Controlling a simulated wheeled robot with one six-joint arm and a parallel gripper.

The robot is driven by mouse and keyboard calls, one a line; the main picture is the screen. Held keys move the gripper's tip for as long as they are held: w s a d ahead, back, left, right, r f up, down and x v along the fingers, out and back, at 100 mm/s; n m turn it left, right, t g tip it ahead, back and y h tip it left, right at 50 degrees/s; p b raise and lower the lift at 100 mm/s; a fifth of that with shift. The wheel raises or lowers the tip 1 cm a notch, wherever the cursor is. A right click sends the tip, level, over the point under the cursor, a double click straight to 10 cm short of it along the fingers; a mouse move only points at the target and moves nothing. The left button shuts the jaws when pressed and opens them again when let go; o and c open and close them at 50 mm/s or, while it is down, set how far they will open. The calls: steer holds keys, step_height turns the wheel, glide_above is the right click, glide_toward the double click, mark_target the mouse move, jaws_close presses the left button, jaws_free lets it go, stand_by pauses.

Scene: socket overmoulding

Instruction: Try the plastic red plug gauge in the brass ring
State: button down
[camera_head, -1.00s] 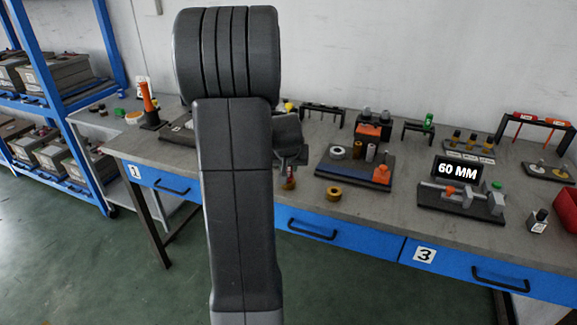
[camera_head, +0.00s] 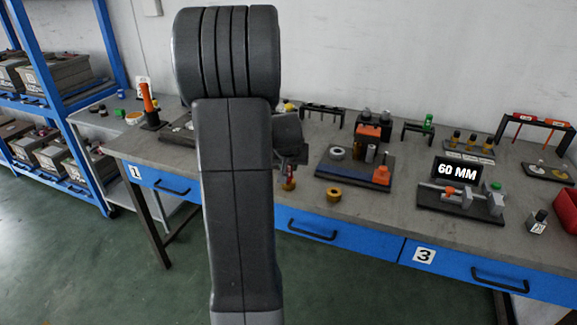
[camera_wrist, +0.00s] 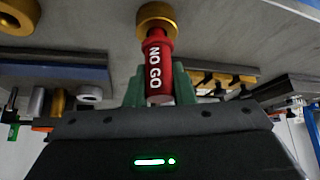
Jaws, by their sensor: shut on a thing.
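The red plug gauge (camera_wrist: 158,62), marked NO GO, stands between the green fingers of my gripper (camera_wrist: 160,88) in the wrist view. My gripper is shut on it. The gauge's far end meets a brass ring (camera_wrist: 157,13) on the bench; I cannot tell whether it is inside the bore or only against the rim. In the head view my arm hides most of this; that brass ring (camera_head: 288,185) shows small below my gripper. A second brass ring (camera_head: 334,193) lies to the right and also shows at the wrist view's left edge (camera_wrist: 16,18).
The grey bench (camera_head: 375,220) has clear surface near its front edge. A dark fixture board (camera_head: 345,176) with rings and cylinders stands behind the second ring. A vice-like gauge with a 60 MM sign (camera_head: 458,170) stands right, near a red bin (camera_head: 567,210).

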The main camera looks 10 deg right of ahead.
steer(key=shift+r+p, duration=0.75)
steer(key=shift+r, duration=0.55)
steer(key=shift+r, duration=0.1)
steer(key=shift+r+p, duration=1.75)
steer(key=shift+r, duration=0.65)
